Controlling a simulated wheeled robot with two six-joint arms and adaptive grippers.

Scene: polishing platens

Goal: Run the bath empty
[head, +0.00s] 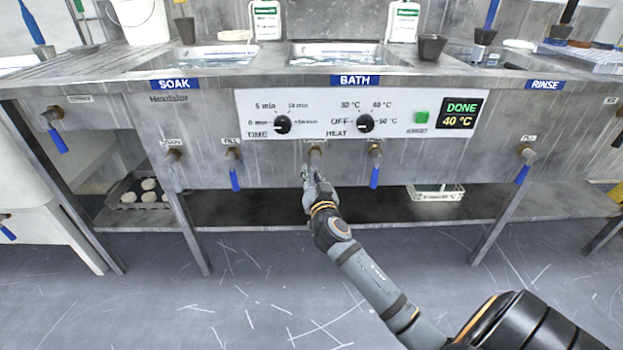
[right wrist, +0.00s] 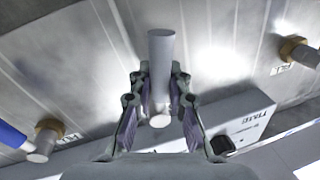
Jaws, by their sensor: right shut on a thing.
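In the right wrist view the grey handle (right wrist: 161,50) stands between the two fingers (right wrist: 161,85). The gripper hides part of the valve in the head view, so the handle's turn is hard to tell there. My left gripper is not in view.
Blue-handled fill valves flank the drain, one on the left (head: 233,168) and one on the right (head: 375,165). Above them is a control panel (head: 300,105) with dials and a display (head: 461,113) reading DONE, 40 °C. A white basket (head: 436,193) sits on the lower shelf.

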